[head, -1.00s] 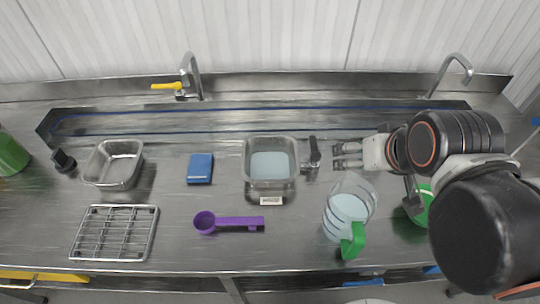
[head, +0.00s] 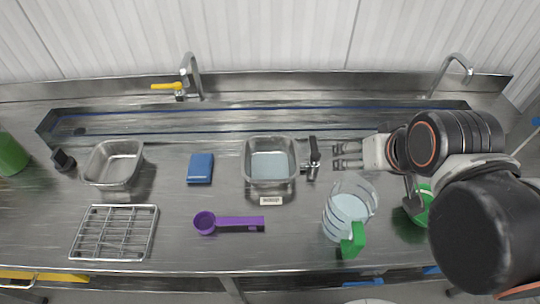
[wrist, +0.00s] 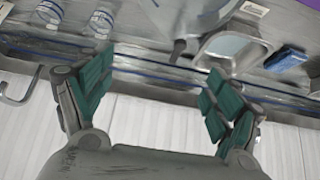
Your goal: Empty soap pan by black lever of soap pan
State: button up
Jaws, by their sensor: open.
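The soap pan (head: 247,165) is a metal pan holding pale blue liquid, with a white label at its front, near the middle of the counter. Its black lever (head: 314,152) stands just off its right side. My gripper (head: 336,156) is open and empty, pointing left, a short way right of the lever and apart from it. In the wrist view, the two green-padded fingers of my gripper (wrist: 158,85) are spread wide, and the pan (wrist: 210,52) shows beyond them.
A clear pitcher (head: 337,205) with a green handle stands close in front of my gripper. A green container (head: 422,208) is partly behind my arm. A blue sponge (head: 200,168), a purple scoop (head: 225,222), another metal pan (head: 114,163) and a wire rack (head: 115,232) lie to the left.

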jog(key=shift+w+r, duration=0.1)
jog(key=c, duration=0.8)
jog(key=w+n, duration=0.1)
jog(key=w+r+n, duration=0.1)
jog(key=w+a+g+p, duration=0.1)
jog(key=shift+r+n+y, duration=0.25)
jog(key=shift+n+y, duration=0.05)
jog(key=shift+n, duration=0.1)
grip_shut()
jog(key=n+g+y+p, duration=0.2)
jog(key=n+g+p, duration=0.15)
jog(key=n, duration=0.65)
send_over(314, 150)
jog(key=s+d, duration=0.1)
jog(key=d, duration=0.1)
notch_tip(314, 150, down, 2)
jog(key=w+a+f+n+g, duration=0.1)
jog(key=f, duration=0.3)
jog(key=w+a+f+n+b, duration=0.1)
jog(key=w+a+f+n, duration=0.1)
jog(key=f, duration=0.3)
jog(key=w+a+f+n+g+y, duration=0.1)
jog(key=a+f+n, duration=0.1)
jog(key=f, duration=0.3)
jog(key=shift+w+f+g+b, duration=0.2)
jog(key=shift+w+g+b, duration=0.05)
jog(key=shift+g+b, duration=0.1)
